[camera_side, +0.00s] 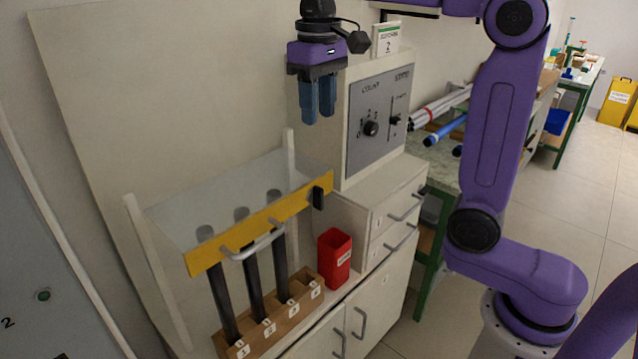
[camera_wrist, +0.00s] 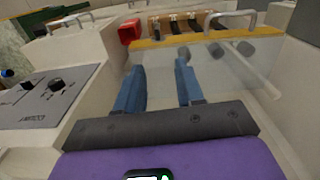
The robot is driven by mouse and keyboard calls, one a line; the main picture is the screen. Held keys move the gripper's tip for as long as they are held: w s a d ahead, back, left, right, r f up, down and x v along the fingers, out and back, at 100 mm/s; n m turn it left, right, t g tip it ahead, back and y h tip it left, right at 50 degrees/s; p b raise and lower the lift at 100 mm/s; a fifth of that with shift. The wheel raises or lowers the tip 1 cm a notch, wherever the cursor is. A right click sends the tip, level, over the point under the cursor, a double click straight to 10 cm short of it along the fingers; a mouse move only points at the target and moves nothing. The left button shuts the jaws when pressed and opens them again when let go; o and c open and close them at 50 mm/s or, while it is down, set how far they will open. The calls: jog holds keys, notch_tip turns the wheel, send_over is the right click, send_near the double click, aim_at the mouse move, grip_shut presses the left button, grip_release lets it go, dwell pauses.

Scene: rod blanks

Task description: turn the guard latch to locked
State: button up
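The guard is a clear panel with a yellow front bar (camera_side: 262,222) and a grey handle (camera_side: 252,246). It is down over the rods in the side view. A small black piece (camera_side: 318,198), which looks like the guard latch, sits upright at the bar's right end. Its locked or unlocked marking cannot be read. My gripper (camera_side: 318,117) hangs above and behind the bar, clear of the latch, blue fingers down. In the wrist view my gripper (camera_wrist: 160,65) has its fingers apart with nothing between them. The yellow bar (camera_wrist: 190,39) lies beyond them; I cannot make out the latch there.
A control box with a grey panel (camera_side: 362,148) and knobs stands right of my gripper. A red cup (camera_side: 335,257) stands below the latch end of the bar. Several dark rods stand in a wooden block (camera_side: 292,316). The air between gripper and bar looks free.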

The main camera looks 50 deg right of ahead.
aim_at(319, 188)
jog(key=shift+m, duration=0.3)
jog(key=f, duration=1.6)
jog(key=shift+w+d+f, duration=0.2)
jog(key=shift+d+f, duration=0.1)
grip_shut()
